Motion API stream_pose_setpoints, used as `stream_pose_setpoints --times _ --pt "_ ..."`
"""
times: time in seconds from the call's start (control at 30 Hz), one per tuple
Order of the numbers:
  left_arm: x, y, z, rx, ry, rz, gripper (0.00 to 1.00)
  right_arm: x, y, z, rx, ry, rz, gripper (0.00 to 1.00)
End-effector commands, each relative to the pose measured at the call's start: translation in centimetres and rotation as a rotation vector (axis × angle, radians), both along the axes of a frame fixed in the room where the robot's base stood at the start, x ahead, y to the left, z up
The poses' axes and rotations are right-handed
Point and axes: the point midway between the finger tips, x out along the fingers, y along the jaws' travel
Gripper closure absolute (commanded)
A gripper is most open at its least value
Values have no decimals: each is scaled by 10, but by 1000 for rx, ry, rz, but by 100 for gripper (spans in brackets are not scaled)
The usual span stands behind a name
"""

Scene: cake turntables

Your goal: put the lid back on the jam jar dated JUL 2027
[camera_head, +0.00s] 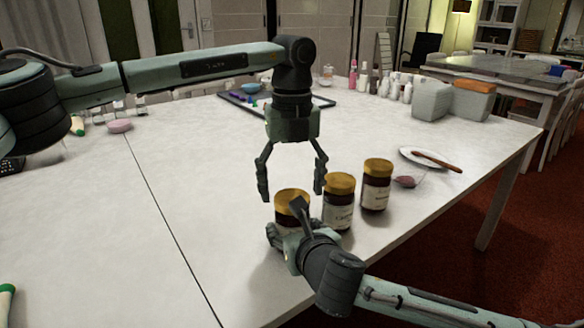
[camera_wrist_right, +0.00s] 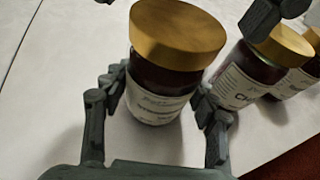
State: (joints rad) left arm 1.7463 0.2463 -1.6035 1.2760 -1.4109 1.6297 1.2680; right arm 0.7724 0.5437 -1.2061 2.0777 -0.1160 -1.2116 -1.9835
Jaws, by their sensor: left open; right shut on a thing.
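Three dark jam jars with gold lids stand in a row: left jar (camera_head: 292,198), middle jar (camera_head: 338,203) and right jar (camera_head: 376,186). No date is readable on their labels. My right gripper (camera_head: 286,236) is shut around the left jar, which also shows in the right wrist view (camera_wrist_right: 155,95). Its gold lid (camera_wrist_right: 178,32) sits on top of it; I cannot tell whether it is screwed tight. My left gripper (camera_head: 291,190) is open, pointing down above the left jar, one finger on either side of its lid. Its fingertips show at the wrist view's top edge.
A dark tray (camera_head: 233,97), bottles (camera_head: 385,86) and boxes (camera_head: 432,99) stand further back.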

Motion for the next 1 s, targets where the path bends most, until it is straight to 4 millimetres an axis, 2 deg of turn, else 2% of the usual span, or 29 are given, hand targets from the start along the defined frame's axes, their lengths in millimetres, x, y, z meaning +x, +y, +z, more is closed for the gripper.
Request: stream_pose_setpoints --times 0.13,0.43,0.83,1.0 --pt "0 0 -8 1 0 0 25 0 0 0 0 1 0 100" --pt "0 0 -10 0 0 0 26 0 0 0 0 1 0 100" --pt "0 0 -10 0 0 0 76 0 0 0 0 1 0 100" --pt "0 0 -10 0 1 -74 77 0 0 0 0 1 0 100"
